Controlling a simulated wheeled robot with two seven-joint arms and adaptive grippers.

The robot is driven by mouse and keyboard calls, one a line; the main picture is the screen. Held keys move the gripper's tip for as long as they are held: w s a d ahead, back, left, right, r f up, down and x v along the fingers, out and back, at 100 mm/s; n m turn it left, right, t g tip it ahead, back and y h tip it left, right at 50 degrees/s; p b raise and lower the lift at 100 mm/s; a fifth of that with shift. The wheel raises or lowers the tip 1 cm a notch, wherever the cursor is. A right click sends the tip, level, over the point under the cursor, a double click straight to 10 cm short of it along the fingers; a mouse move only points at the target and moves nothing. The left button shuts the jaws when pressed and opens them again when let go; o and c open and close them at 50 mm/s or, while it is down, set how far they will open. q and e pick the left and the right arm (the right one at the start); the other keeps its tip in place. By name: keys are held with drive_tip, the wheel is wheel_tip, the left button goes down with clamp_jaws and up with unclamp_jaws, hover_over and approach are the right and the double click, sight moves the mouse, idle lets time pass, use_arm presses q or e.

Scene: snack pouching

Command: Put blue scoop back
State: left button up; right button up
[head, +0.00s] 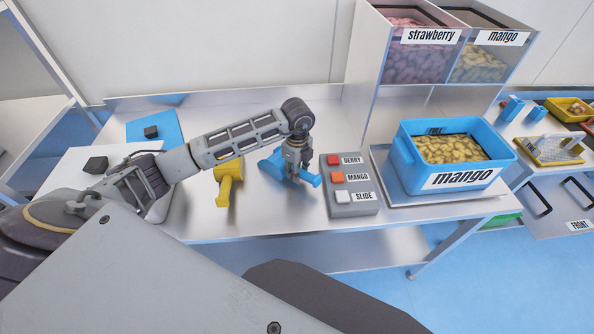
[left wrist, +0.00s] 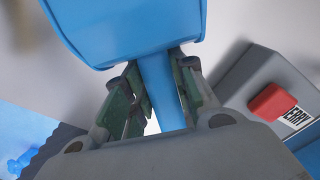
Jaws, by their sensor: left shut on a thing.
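The blue scoop (head: 272,164) is at the middle of the metal table in the head view. My left gripper (head: 296,172) is above the table and shut on the scoop's handle. In the left wrist view the blue scoop (left wrist: 125,28) has its wide part at the top, and its handle runs down between the fingers of my left gripper (left wrist: 160,95). In the head view I cannot tell whether the scoop touches the table. My right gripper does not show.
A yellow scoop (head: 226,184) lies left of the gripper. A grey button box (head: 352,200) stands close on the right. Beyond it is a blue mango bin (head: 409,170). Strawberry and mango dispensers (head: 367,50) stand behind. A blue mat (head: 168,122) lies at the back left.

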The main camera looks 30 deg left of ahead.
use_arm(q)
drive_tip(key=shift+f, duration=0.1)
drive_tip(key=o, duration=1)
drive_tip(key=shift+o, duration=0.2)
wheel_tip(320, 180, up, 12)
drive_tip(key=b, duration=0.1)
drive_tip(key=shift+b, duration=0.3)
